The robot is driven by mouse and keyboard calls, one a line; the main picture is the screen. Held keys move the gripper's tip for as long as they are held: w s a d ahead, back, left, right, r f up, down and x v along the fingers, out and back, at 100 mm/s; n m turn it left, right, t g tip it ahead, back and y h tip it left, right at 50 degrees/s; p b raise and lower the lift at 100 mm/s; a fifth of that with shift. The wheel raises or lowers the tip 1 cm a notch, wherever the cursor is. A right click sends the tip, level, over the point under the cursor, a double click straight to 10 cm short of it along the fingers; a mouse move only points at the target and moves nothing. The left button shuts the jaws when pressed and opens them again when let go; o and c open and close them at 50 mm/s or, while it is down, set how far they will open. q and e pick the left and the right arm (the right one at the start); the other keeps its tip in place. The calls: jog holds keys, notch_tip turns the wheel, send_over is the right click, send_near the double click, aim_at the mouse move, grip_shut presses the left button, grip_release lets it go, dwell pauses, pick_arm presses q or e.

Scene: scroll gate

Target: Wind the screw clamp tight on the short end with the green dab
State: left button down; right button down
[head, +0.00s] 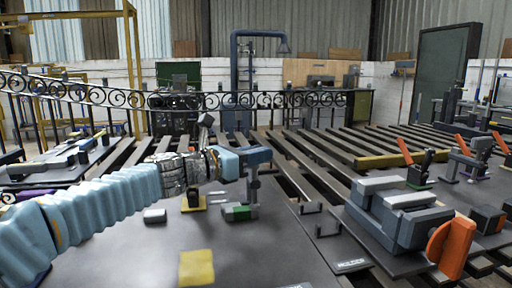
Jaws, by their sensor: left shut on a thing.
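My left arm reaches in from the left over the near grey plate (120,260). Its gripper (243,160) is shut at the head of a blue-grey upright piece (253,187), which looks like the screw clamp. The exact grip is too small to make out. The upright stands beside a small grey block with a green dab (238,212), low on the plate; I cannot tell whether they touch. My right gripper is not in view.
A block on a yellow base (192,203) and a light grey block (155,215) stand left of the green dab. A yellow square (197,267) lies nearer. A large grey vise with an orange handle (450,250) stands right. Scrolled ironwork (270,99) runs behind.

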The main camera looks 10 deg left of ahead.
pick_arm(q)
jog(key=shift+r+m+g+h, duration=0.15)
jog(key=shift+m+g+h, duration=1.05)
jog(key=shift+g+h, duration=0.15)
jog(key=shift+g, duration=0.35)
jog(key=c, duration=1)
grip_release()
jog(key=shift+c, duration=0.2)
jog(key=b+v, duration=0.1)
jog(key=v, duration=1.2)
jog(key=shift+s+a+b, duration=0.2)
jog(key=shift+a+b, duration=0.1)
